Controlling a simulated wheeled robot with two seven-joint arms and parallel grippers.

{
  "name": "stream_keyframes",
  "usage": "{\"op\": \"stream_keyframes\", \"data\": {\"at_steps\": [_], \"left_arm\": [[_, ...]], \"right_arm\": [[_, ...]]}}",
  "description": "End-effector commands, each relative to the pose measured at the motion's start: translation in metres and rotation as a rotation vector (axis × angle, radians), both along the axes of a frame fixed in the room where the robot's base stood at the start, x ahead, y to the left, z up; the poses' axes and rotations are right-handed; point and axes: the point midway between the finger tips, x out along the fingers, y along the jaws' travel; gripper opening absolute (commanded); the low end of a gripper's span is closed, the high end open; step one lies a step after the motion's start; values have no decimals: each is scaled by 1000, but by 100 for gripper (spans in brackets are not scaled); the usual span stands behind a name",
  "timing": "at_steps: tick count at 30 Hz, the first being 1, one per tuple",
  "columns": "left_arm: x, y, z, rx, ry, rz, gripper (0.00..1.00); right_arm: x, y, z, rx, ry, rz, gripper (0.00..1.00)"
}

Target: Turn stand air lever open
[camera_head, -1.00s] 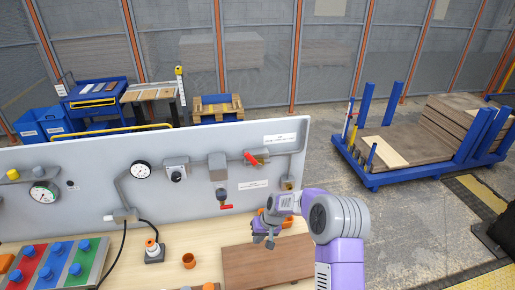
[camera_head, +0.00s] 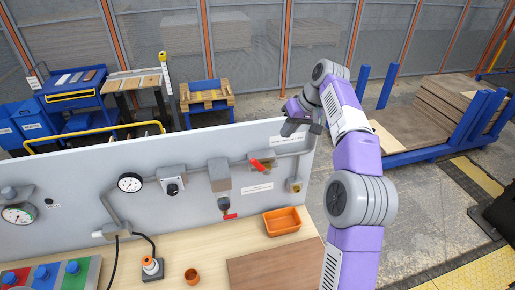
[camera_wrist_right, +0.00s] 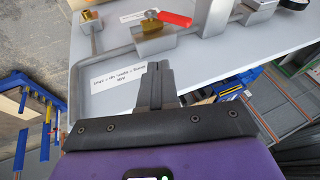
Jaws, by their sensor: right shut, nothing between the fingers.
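A red lever (camera_head: 262,165) sits on a brass valve at the right of the grey panel (camera_head: 90,165); it also shows in the right wrist view (camera_wrist_right: 175,19). A second red lever (camera_head: 230,217) is lower on the panel, below a grey box. Which of them is the stand air lever I cannot tell for sure. My right gripper (camera_head: 301,128) is at the panel's upper right edge, above and right of the upper lever and apart from it. In the right wrist view its fingers (camera_wrist_right: 155,85) are together and empty, in front of a white label (camera_wrist_right: 119,75).
An orange tray (camera_head: 282,221), an orange cup (camera_head: 191,275) and a brown board (camera_head: 276,266) are on the wooden bench below the panel. A gauge (camera_head: 130,182), a knob box (camera_head: 172,180) and grey pipes stick out from the panel. A blue board cart (camera_head: 440,148) stands behind right.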

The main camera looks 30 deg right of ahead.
Motion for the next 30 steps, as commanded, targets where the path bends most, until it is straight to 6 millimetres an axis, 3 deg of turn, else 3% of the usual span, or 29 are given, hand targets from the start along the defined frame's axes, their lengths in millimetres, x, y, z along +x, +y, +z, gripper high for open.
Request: {"op": "stream_keyframes", "data": {"at_steps": [15,21,30], "left_arm": [[0,0,-16,0,1,1,85],[-1,0,-17,0,1,1,85],[-1,0,-17,0,1,1,85]], "right_arm": [[37,24,-90,1,4,2,0],[42,47,-104,1,2,3,0],[44,55,-110,0,0,0,0]]}}
